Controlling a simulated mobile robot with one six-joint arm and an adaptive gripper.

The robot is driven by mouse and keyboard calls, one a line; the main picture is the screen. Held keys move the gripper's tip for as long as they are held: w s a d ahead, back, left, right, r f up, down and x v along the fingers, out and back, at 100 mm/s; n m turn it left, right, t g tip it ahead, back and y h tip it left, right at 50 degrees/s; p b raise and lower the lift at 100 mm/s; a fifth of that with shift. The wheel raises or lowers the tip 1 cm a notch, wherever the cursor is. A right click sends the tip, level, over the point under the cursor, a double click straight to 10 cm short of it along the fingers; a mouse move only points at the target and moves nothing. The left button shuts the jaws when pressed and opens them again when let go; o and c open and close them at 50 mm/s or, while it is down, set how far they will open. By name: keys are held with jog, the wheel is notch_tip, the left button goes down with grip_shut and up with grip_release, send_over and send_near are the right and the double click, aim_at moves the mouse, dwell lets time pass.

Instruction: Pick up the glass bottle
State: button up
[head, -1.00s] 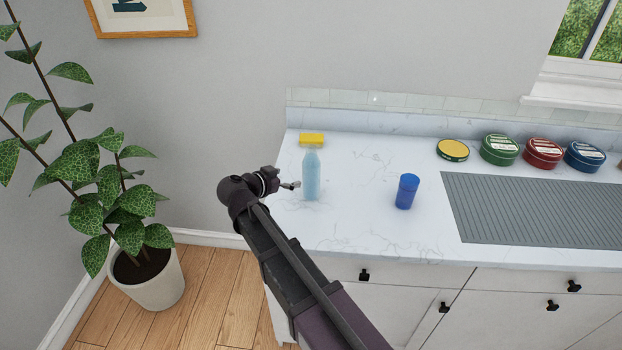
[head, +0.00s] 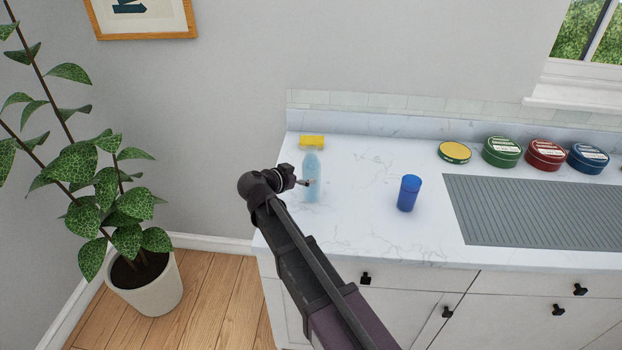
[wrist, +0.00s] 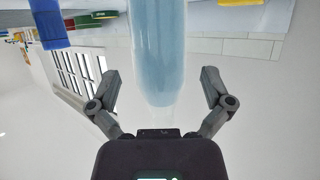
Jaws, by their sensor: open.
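The glass bottle (head: 311,172) is pale blue and stands upright near the left end of the counter in the head view. In the wrist view the bottle (wrist: 158,50) fills the top middle, upside down, and its narrower end lies between the fingers. My gripper (head: 306,183) is at the bottle's left side in the head view. In the wrist view my gripper (wrist: 160,80) is open, with one finger on each side of the bottle and a gap to each. The gripper's far finger is hidden in the head view.
A yellow block (head: 312,142) lies behind the bottle. A blue cup (head: 409,193) stands to the right. Several round tins, such as the green tin (head: 501,152), line the back. A grey ridged mat (head: 545,212) lies at right. The white counter (head: 365,215) is clear between bottle and cup.

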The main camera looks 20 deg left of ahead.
aim_at(306, 165)
jog(key=shift+b+x, duration=0.8)
jog(key=shift+x, duration=1.55)
jog(key=shift+s, duration=0.1)
jog(key=c, duration=1.1)
jog(key=shift+r+p, duration=0.45)
jog(key=shift+p, duration=0.05)
jog(key=shift+c, duration=0.2)
jog(key=shift+r+p, duration=1.35)
jog(key=s+r+p, duration=0.1)
jog(key=s, duration=1.4)
jog(key=shift+s, duration=0.35)
jog(key=shift+s+d+r, duration=0.15)
